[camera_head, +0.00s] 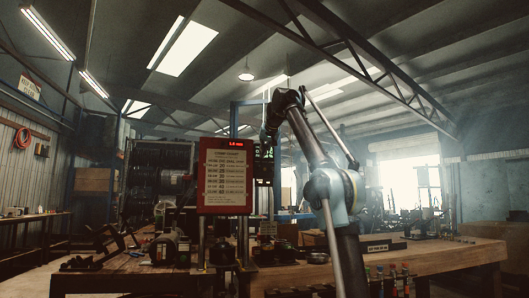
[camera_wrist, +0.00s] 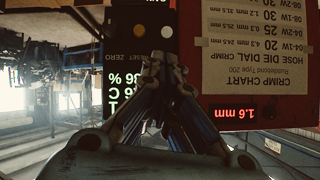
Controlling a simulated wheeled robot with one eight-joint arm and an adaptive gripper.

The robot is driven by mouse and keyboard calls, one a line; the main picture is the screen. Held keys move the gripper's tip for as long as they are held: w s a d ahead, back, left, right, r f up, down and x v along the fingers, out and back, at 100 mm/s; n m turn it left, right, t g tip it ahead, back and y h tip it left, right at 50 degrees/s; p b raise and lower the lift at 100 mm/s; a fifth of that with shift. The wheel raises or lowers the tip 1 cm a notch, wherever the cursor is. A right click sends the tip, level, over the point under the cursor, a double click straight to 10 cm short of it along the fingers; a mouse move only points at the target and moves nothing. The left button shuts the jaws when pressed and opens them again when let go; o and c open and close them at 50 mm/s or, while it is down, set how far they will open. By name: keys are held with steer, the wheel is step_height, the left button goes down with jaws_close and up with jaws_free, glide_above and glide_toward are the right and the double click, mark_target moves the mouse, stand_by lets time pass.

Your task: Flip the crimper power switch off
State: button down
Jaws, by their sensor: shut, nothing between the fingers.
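My gripper (camera_wrist: 164,62) is shut and empty in the wrist view, which is upside down. Its fingertips overlap a black control panel (camera_wrist: 122,62) with white digits and labels reading RESET and ZERO. An orange button (camera_wrist: 166,32) and a white button (camera_wrist: 139,30) sit on that panel, beyond the fingertips. I cannot make out a power switch; the fingers hide part of the panel. In the head view my gripper (camera_head: 269,132) is small and dark near a green-lit display (camera_head: 265,152). I cannot tell whether it touches the panel.
A red-framed crimp chart board (camera_wrist: 200,85) with a red 1.6 mm readout stands beside the panel; it also shows in the head view (camera_head: 225,208). A wooden bench (camera_head: 430,261) with tools runs right. Another bench (camera_head: 110,279) holds metal parts at left.

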mark_target(258, 167)
steer(key=shift+x, duration=2.35)
steer(key=shift+s+a, duration=0.15)
steer(key=shift+s, duration=0.05)
steer(key=shift+d+f, duration=0.1)
steer(key=shift+d, duration=0.15)
